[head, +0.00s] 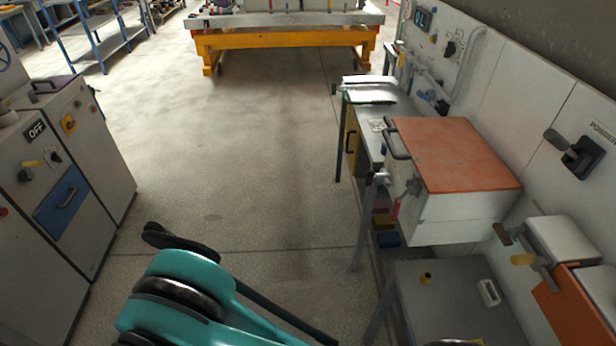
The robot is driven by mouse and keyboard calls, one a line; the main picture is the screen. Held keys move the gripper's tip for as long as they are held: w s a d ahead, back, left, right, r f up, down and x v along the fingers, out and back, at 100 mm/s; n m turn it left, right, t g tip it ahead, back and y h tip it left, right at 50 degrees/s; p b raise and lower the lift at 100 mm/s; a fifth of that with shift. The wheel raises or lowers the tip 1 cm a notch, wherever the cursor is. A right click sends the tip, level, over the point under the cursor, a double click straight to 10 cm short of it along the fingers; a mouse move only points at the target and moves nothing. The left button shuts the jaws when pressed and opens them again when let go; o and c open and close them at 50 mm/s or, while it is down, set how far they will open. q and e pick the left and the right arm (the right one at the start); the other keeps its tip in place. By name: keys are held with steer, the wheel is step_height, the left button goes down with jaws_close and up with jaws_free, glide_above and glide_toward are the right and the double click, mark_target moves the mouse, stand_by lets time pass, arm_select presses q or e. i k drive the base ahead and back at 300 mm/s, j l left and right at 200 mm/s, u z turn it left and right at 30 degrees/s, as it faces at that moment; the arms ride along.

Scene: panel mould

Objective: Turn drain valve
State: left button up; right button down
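I cannot tell for certain which fitting is the drain valve. On the right, a pipe fitting with a brown-red lever (503,234) and a yellow knob (522,259) sits beside a white box (562,240). A dark lever handle (573,154) is on the white wall panel above it, near lettering that is partly cut off. Part of a blue handwheel (3,58) shows at the left edge. A teal arm of mine with black rings rises at the bottom, well left of these fittings. Neither gripper can be made out.
An orange-topped white box (455,153) stands on a narrow bench at right. A low grey cabinet (450,305) is below it. Grey cabinets (70,180) with an OFF sign line the left. A yellow-framed table (285,40) is at the back. The middle floor is clear.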

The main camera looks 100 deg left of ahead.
mark_target(371, 177)
steer(key=u, duration=3)
steer(key=i+j+z, duration=0.3)
steer(key=i, duration=0.15)
steer(key=i+j+z, duration=0.35)
steer(key=i+l, duration=0.05)
steer(key=i, duration=0.05)
